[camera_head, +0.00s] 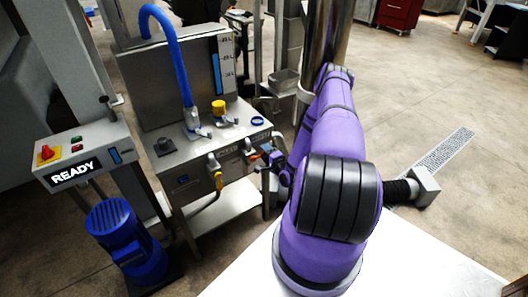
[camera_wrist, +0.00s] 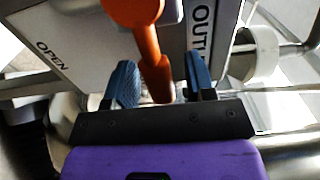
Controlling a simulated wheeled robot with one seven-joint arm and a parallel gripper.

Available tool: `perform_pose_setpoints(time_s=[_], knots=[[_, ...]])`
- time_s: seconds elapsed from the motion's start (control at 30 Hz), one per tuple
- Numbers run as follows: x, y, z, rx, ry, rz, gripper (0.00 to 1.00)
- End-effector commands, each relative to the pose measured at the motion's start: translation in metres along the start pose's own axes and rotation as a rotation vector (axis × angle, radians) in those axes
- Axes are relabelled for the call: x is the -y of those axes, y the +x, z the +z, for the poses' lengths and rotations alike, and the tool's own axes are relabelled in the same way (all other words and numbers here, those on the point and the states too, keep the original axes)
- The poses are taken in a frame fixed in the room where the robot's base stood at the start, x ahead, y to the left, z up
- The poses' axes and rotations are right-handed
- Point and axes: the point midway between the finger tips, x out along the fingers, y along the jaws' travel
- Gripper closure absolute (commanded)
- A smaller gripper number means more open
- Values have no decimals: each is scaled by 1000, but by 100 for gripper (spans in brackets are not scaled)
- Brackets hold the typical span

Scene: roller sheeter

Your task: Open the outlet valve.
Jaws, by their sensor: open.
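The outlet valve's orange handle (camera_wrist: 150,50) hangs down in the middle of the wrist view, with its lower end between my two fingers. In the head view the small orange handle (camera_head: 254,157) shows at the front right of the steel machine. My gripper (camera_wrist: 161,80) is open, with one blue-padded finger on each side of the handle. A gap shows on both sides, so it does not look gripped. In the head view my gripper (camera_head: 272,166) is small and partly hidden by my purple arm. The valve body is mostly hidden.
An "OPEN" label (camera_wrist: 54,56) and a partly covered "OUT" label (camera_wrist: 202,22) are on the panel. A control box (camera_head: 80,155) reads READY. A blue motor (camera_head: 122,238) stands at lower left. Metal tubes flank my gripper.

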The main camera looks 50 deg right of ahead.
Motion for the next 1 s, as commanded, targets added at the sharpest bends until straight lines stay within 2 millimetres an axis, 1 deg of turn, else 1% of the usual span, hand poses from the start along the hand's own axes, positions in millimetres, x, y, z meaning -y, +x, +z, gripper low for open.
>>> perform_pose_setpoints(time_s=[0.1,0.2,0.47,0.57,0.6,0.7,0.87,1.0], knots=[[0,10,0,-1,-1,-1,50],[0,13,0,-1,-1,0,50],[0,14,0,-1,0,0,50],[0,14,0,-1,0,0,71],[0,14,0,-1,0,0,80],[0,14,0,-1,0,0,100],[0,14,0,-1,1,0,100],[-2,14,-5,-2,20,1,100]])
